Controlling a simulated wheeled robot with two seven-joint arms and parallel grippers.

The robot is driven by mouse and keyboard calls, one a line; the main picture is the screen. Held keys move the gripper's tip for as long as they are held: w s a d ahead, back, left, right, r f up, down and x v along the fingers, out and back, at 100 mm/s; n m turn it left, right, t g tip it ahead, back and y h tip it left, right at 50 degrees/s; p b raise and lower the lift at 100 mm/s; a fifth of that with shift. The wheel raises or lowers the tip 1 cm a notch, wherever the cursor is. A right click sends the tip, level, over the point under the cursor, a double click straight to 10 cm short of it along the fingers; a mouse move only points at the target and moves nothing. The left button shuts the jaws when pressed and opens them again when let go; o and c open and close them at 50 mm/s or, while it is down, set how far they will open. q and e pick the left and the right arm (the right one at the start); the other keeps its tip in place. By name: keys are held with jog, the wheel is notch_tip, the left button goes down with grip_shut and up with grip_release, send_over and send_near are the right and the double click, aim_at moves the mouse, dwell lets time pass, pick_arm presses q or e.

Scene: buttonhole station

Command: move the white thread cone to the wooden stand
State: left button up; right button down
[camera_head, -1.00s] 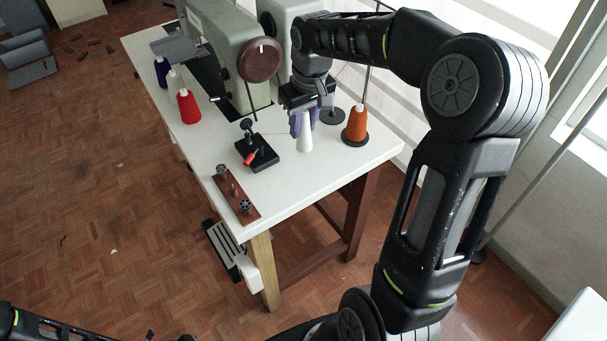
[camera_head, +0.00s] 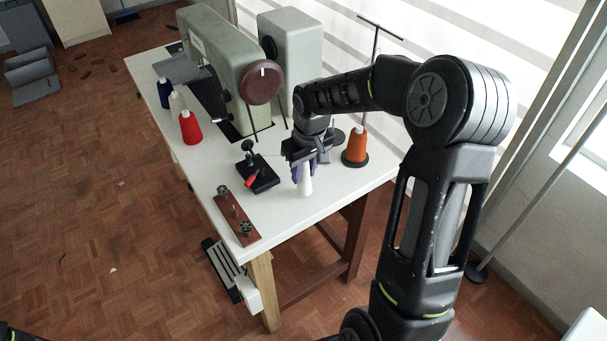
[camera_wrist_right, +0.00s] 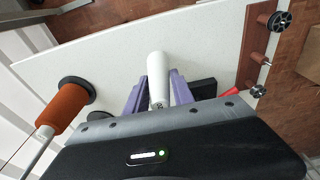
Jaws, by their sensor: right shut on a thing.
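My right gripper (camera_head: 305,174) is shut on the white thread cone (camera_head: 305,187), with its purple fingers on either side of the cone. It is over the right part of the white table; I cannot tell how far the cone's base is above the top. In the right wrist view the cone (camera_wrist_right: 158,75) sticks out between the purple fingers (camera_wrist_right: 158,98). The wooden stand (camera_head: 237,214), a reddish-brown strip with several dark-topped pegs, lies at the table's near left edge, left of the cone. It also shows in the right wrist view (camera_wrist_right: 256,45). My left gripper is out of view.
An orange cone (camera_head: 355,147) stands right of my gripper. A red cone (camera_head: 190,128) is at the left edge. The table top (camera_head: 290,220) is clear in front.

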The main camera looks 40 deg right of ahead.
jog(key=shift+f, duration=0.8)
jog(key=shift+f, duration=0.25)
jog(key=c, duration=1.1)
grip_release()
jog(key=shift+r, duration=0.1)
jog(key=shift+r, duration=0.1)
jog(key=r, duration=0.4)
jog(key=s+r, duration=0.1)
jog(key=r, duration=0.7)
jog(key=shift+s, duration=0.4)
